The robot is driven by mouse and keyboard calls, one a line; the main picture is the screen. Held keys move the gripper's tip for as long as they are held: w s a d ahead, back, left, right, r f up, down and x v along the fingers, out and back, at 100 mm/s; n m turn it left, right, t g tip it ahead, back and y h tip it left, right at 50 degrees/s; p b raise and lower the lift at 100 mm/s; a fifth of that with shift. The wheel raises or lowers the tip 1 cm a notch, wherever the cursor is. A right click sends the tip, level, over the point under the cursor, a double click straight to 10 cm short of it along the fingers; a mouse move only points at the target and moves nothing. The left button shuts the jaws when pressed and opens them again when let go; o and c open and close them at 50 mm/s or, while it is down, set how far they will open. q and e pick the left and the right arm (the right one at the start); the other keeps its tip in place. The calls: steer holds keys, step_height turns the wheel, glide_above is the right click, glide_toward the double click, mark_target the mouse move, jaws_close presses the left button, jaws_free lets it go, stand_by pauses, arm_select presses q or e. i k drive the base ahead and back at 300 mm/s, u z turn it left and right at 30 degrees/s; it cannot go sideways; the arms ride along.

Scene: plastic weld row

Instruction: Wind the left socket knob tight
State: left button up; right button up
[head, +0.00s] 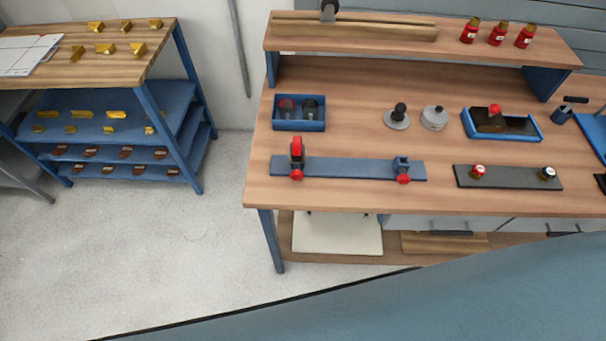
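A blue rail (350,168) lies near the front edge of the wooden bench and carries two sockets. The left socket (297,160) holds an upright dark piece with a red top (296,141). The left socket knob (297,175) is red and sits on the front of that socket. The right socket (402,164) looks empty and has its own red knob (404,180) in front. How tight either knob is cannot be told. Neither of my grippers is in view.
Right of the rail, a dark plate (508,178) bears a red-topped and a black-and-white knob. Behind stand a blue box (299,126), a black-knobbed disc (398,118), a metal cylinder (434,118) and a blue tray (467,127). A shelf rack (127,120) stands left across open floor.

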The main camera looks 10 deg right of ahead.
mark_target(297, 174)
steer(key=k, duration=1)
steer(key=u, duration=1.05)
steer(key=i, duration=3.9)
steer(key=z, duration=4.55)
steer(key=i, duration=1.05)
steer(key=z, duration=0.05)
